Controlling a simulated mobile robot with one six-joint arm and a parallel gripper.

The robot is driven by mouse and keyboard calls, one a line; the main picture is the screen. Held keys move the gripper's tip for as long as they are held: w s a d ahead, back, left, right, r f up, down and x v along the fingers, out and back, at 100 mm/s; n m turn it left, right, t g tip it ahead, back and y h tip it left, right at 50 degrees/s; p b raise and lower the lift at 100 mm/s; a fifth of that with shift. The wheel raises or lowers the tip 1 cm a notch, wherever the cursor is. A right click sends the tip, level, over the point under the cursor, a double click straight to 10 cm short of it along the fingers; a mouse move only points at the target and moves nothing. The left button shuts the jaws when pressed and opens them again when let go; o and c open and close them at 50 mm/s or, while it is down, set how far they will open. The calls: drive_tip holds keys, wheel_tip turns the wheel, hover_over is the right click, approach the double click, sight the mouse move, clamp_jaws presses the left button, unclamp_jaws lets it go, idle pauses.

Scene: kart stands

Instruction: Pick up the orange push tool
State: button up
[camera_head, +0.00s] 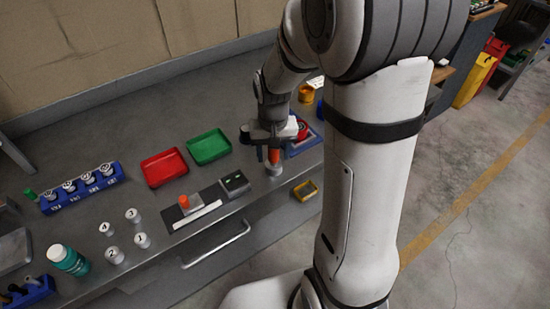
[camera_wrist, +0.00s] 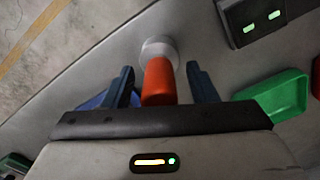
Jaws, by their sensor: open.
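The orange push tool (camera_head: 274,156) stands upright on the grey bench near its front edge, with a pale round base below the orange part. In the wrist view the orange push tool (camera_wrist: 160,82) lies between the two dark fingers of my gripper (camera_wrist: 161,78), with a visible gap on each side. In the head view my gripper (camera_head: 267,152) points down over the tool and partly hides it. The fingers are open and not closed on it.
A black device with green lights (camera_head: 234,183), a green tray (camera_head: 208,147) and a red tray (camera_head: 164,167) are to the left. An orange knob (camera_head: 184,201) sits on a dark plate. A blue tray (camera_head: 303,145) is close on the right.

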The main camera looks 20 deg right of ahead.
drive_tip(key=c, duration=1)
drive_tip(key=shift+c, duration=0.3)
drive_tip(key=shift+r, duration=0.1)
